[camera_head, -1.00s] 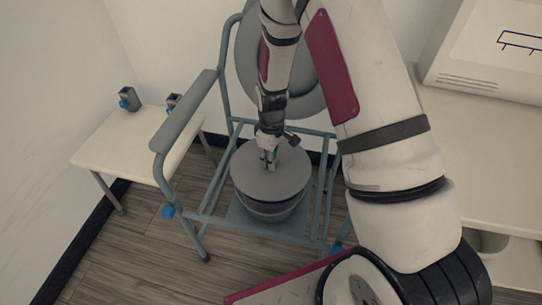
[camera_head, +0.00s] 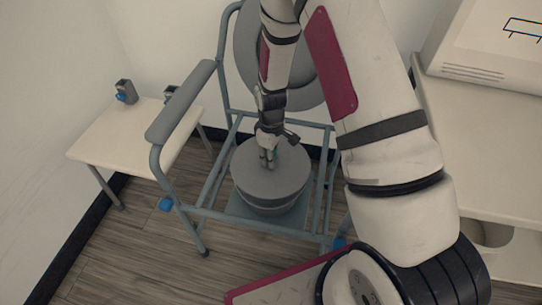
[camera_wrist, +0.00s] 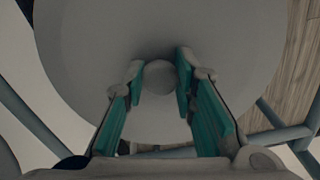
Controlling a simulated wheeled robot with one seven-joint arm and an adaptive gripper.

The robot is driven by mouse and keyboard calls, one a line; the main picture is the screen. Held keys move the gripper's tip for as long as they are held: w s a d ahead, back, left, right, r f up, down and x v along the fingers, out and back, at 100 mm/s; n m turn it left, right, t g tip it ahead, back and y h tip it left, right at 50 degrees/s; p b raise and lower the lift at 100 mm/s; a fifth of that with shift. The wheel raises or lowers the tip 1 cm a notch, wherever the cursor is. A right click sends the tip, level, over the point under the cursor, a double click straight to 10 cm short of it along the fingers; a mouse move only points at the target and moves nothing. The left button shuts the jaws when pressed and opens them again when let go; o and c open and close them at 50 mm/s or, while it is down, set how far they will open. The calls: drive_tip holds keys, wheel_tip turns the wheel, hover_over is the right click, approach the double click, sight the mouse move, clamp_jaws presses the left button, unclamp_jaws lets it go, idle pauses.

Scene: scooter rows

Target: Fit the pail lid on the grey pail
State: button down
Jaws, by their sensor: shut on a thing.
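The pail lid (camera_head: 291,177) is a flat grey disc with a round knob (camera_wrist: 160,77) at its centre. It lies over the mouth of the grey pail (camera_head: 272,207), roughly level and about centred. I cannot tell whether its rim is fully seated. The pail is inside the lower frame of a blue-grey commode chair (camera_head: 182,100). My gripper (camera_head: 268,163) reaches down from above, shut on the lid's knob. In the wrist view its green-padded fingers (camera_wrist: 159,85) are on either side of the knob, and the lid hides the pail.
The chair's armrest, legs and rails surround the pail closely. A round grey seat or backrest (camera_head: 247,50) stands behind my arm. A white counter (camera_head: 480,150) is at the right.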

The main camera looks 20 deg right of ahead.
drive_tip(key=shift+f, duration=0.1)
drive_tip(key=c, duration=1.2)
unclamp_jaws()
wheel_tip(320, 180, up, 12)
